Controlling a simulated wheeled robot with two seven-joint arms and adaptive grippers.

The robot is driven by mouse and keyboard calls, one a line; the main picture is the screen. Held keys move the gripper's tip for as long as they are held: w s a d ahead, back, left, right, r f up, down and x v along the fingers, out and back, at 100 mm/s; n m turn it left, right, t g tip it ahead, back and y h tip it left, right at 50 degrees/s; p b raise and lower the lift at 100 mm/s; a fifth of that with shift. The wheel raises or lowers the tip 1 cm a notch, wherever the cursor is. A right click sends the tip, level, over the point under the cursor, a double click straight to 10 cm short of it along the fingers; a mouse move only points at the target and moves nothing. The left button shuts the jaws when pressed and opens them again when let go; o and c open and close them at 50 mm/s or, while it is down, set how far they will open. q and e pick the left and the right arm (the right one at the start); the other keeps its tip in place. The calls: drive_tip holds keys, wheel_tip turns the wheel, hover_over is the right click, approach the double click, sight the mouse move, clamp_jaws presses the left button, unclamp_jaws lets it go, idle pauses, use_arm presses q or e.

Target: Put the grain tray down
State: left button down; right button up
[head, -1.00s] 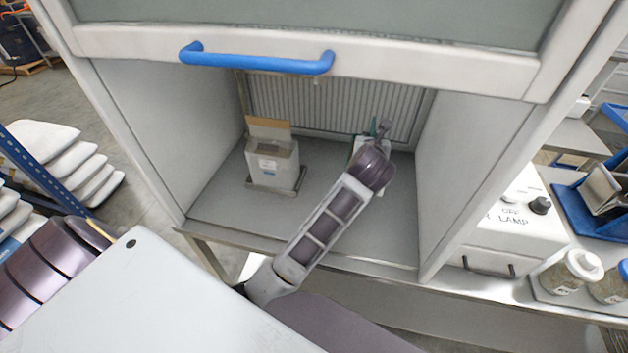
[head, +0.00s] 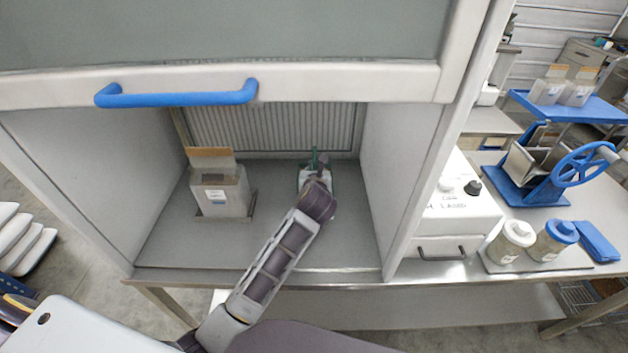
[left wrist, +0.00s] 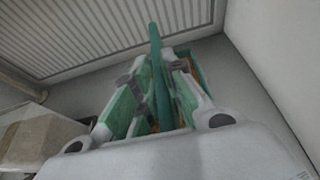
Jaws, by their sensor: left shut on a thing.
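A green tray (left wrist: 188,60), which I take to be the grain tray, is inside the hood in the left wrist view. It has a teal upright handle (left wrist: 159,75) and a little orange-brown content. My left gripper (left wrist: 152,88) is shut on the tray's handle. In the head view, the left gripper (head: 316,170) is over the hood floor, right of its middle, and the tray's pale body with green edges (head: 303,180) shows partly around it. My wrist hides much of the tray. I cannot tell whether it touches the floor. My right gripper is not in view.
An open pale box (head: 222,194) stands on a small base at the hood's left. The hood floor (head: 275,215) between box and tray is clear. The raised sash with its blue handle (head: 178,97) is above my arm. Two jars (head: 511,243) stand outside, right.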

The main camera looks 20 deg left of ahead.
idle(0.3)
use_arm(q)
drive_tip(key=shift+f, duration=2)
drive_tip(key=c, duration=1.5)
unclamp_jaws()
drive_tip(key=shift+s, duration=0.1)
drive_tip(key=shift+b+v, duration=0.55)
drive_tip(key=shift+v, duration=5.45)
